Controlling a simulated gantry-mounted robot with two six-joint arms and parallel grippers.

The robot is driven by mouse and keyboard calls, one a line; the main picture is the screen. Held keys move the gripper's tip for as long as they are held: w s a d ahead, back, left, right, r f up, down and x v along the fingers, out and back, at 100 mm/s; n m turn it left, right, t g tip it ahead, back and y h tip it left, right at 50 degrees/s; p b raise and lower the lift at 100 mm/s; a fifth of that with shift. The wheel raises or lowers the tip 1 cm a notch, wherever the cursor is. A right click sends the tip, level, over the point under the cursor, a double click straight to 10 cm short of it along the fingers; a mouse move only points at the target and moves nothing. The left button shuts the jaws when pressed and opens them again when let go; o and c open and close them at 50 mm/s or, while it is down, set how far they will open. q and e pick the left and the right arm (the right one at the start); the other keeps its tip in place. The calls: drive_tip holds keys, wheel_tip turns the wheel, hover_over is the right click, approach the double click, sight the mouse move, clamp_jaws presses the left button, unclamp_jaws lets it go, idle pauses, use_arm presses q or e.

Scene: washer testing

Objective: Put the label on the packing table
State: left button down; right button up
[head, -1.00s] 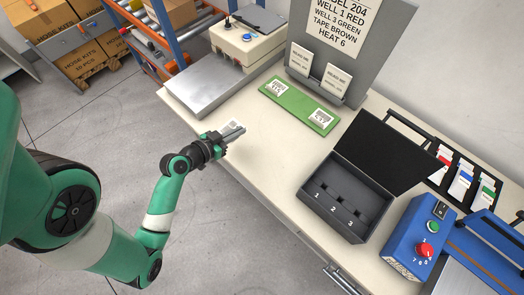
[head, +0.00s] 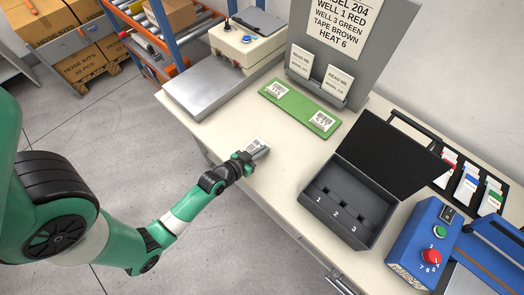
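A small white label with dark print (head: 256,144) is at the fingertips of my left gripper (head: 260,152), low over the cream packing table (head: 235,185) near its left edge. The gripper's fingers look shut on the label, though its held edge is hidden by them. I cannot tell whether the label touches the tabletop. Two more printed labels lie on a green strip (head: 298,108) further back on the table. My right gripper is not in view.
An open black case (head: 350,190) with numbered wells stands right of the gripper. A blue machine with a red knob (head: 425,245) is at the front right. A grey sign stand (head: 350,60) and a metal-plated scale (head: 205,85) are behind. Table between gripper and case is clear.

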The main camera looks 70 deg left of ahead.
use_arm(q)
drive_tip(key=shift+f, duration=0.1)
drive_tip(key=c, duration=1.1)
unclamp_jaws()
drive_tip(key=shift+o, duration=0.2)
drive_tip(key=shift+r, duration=0.25)
drive_tip(key=p+v, duration=0.1)
drive_tip(key=v, duration=1)
drive_tip(key=shift+s, duration=0.1)
drive_tip(key=shift+s+d+r, duration=0.2)
drive_tip(key=shift+s, duration=0.1)
